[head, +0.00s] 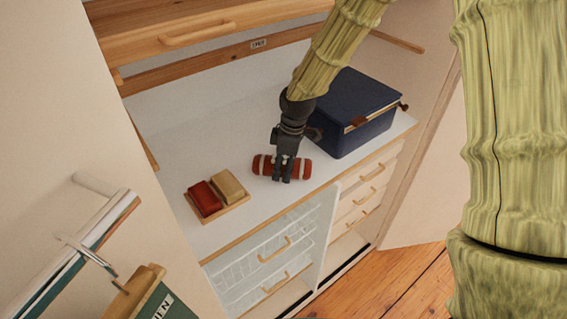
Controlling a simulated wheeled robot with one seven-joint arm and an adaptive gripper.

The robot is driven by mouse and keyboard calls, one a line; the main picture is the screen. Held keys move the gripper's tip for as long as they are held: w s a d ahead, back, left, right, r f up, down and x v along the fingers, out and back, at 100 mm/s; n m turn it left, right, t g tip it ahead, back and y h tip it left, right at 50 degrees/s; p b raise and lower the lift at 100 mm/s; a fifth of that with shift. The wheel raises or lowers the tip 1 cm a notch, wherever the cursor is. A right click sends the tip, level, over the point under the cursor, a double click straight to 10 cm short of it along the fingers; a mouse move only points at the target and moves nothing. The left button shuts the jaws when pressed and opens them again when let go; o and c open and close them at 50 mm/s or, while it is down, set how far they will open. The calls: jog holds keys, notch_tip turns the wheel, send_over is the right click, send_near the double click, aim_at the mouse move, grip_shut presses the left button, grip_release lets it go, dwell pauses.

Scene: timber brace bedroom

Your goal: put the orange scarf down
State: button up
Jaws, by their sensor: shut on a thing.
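The orange scarf (264,167) looks like a rolled, red-orange bundle with pale bands near its ends. It is at the white top of the drawer unit (165,145), near the front edge. My gripper (283,178) points down over the middle of the roll and is shut on it. The fingers hide the roll's middle. I cannot tell whether the roll touches the surface or is held just above it.
A dark blue box (350,112) stands right of my gripper, close to my arm. A small wooden tray (226,208) with a red block (205,198) and a tan block (228,187) lies to the left. White surface behind the roll is clear. An open drawer (200,35) overhangs the back.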

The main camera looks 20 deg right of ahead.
jog(key=shift+f, duration=0.1)
jog(key=shift+f, duration=0.15)
jog(key=o, duration=1.1)
jog(key=shift+c, duration=0.2)
jog(key=shift+s+d+r+b, duration=0.15)
jog(key=shift+d+r+b, duration=0.3)
jog(key=shift+r, duration=1.6)
jog(key=shift+s+d+r+b, duration=0.1)
jog(key=shift+r+b, duration=0.55)
jog(key=shift+r, duration=1.35)
jog(key=shift+s+d+r+b, duration=0.15)
jog(key=shift+d+r+b, duration=0.3)
jog(key=shift+r, duration=1.6)
jog(key=shift+a, duration=0.15)
